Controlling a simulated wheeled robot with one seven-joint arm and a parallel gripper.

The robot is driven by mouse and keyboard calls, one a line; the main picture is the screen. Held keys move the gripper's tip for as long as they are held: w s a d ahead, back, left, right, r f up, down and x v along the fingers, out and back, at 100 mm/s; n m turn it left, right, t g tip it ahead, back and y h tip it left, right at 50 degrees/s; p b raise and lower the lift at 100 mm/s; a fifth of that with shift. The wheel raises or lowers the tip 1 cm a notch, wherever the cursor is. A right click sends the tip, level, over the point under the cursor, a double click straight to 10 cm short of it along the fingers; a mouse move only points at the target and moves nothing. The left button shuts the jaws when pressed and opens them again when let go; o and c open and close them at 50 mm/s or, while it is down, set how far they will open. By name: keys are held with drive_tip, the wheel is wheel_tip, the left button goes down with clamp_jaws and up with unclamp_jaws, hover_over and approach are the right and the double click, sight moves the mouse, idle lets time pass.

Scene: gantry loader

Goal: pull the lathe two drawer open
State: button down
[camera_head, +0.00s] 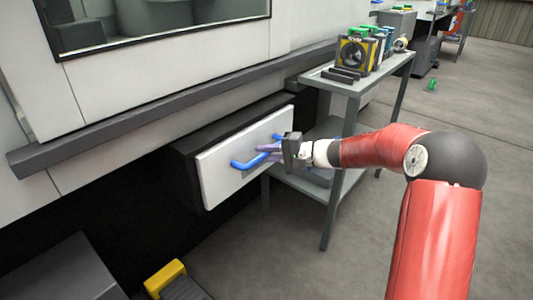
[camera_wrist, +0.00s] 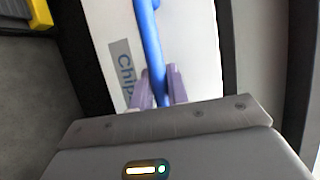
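The drawer has a white front panel (camera_head: 240,160) with a blue bar handle (camera_head: 262,157), set at the end of a dark box (camera_head: 235,122) under the machine's ledge. I cannot tell how far the drawer is out. My gripper (camera_head: 270,149) is at the handle, coming from the right. In the wrist view the blue handle (camera_wrist: 150,45) runs down between the two purple fingers of my gripper (camera_wrist: 160,88), which sit close on either side of it. Part of a label (camera_wrist: 124,65) reading "Chip" shows on the white panel.
A grey metal table (camera_head: 338,88) with several parts on it stands right of the drawer. A yellow-edged item (camera_head: 165,277) lies on the floor below, near a dark grey box (camera_head: 65,275).

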idle(0.3)
drive_tip(key=s+d+b, duration=0.3)
drive_tip(key=s+d, duration=1.1)
drive_tip(key=d, duration=0.4)
drive_tip(key=shift+s+d+b, duration=0.3)
drive_tip(key=shift+s+d, duration=0.05)
drive_tip(key=c, duration=1.4)
unclamp_jaws()
drive_tip(key=shift+o, duration=0.2)
drive_tip(key=v, duration=0.7)
drive_tip(key=shift+d+p, duration=0.3)
drive_tip(key=shift+d, duration=0.1)
drive_tip(key=shift+s, duration=0.15)
